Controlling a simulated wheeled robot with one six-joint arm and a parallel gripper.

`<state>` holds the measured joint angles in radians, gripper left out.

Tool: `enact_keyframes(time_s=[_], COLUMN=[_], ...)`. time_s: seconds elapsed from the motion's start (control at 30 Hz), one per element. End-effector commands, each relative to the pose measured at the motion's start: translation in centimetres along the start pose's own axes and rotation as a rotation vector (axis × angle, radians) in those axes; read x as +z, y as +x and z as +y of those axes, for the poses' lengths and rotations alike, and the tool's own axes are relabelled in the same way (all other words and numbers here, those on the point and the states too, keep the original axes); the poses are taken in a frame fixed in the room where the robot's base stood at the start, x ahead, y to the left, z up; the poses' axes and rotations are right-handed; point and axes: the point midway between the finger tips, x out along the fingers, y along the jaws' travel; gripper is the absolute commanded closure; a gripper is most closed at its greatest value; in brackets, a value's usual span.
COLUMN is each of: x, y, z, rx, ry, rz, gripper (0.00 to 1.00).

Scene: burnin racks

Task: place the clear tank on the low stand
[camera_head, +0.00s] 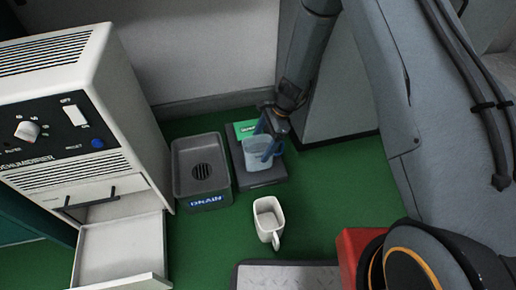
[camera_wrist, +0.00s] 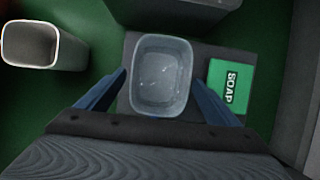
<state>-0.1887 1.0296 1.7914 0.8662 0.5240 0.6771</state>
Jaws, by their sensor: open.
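The clear tank (camera_head: 258,153) is a see-through, open-topped container. It sits upright on the low stand (camera_head: 262,178), a dark flat block on the green floor. In the wrist view the tank (camera_wrist: 161,76) stands on the stand's dark top (camera_wrist: 197,112), between the two blue fingers of my gripper (camera_wrist: 160,95). The fingers are spread, with a visible gap on each side of the tank near their tips. In the head view my gripper (camera_head: 268,140) reaches down from above at the tank and partly covers it.
A grey drain tray (camera_head: 180,190) is left of the stand. A white cup (camera_head: 268,218) stands on the floor in front. A white dehumidifier (camera_head: 80,110) with its drawer (camera_head: 120,250) pulled out is at left.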

Motion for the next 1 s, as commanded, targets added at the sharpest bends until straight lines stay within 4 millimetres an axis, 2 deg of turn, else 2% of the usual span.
enact_keyframes(time_s=[0.03, 0.2, 0.47, 0.57, 0.67, 0.77, 1.0], x=[0.1, 0.1, 0.2, 1.4, 4.2, 8.2, 16.9], y=[-1.6, -4.6, -6.9, -8.1, -10.3, -13.3, -20.2], z=[0.0, 0.0, 0.0, 0.2, 0.7, 2.0, 7.6], rx=[-0.003, -0.002, 0.000, 0.003, 0.010, 0.025, 0.067], ry=[0.001, 0.000, -0.005, -0.051, -0.162, -0.324, -0.743], rz=[0.001, 0.000, 0.000, 0.004, 0.012, 0.023, 0.057], gripper=[0.14, 0.14, 0.14, 0.14, 0.14, 0.14, 0.14])
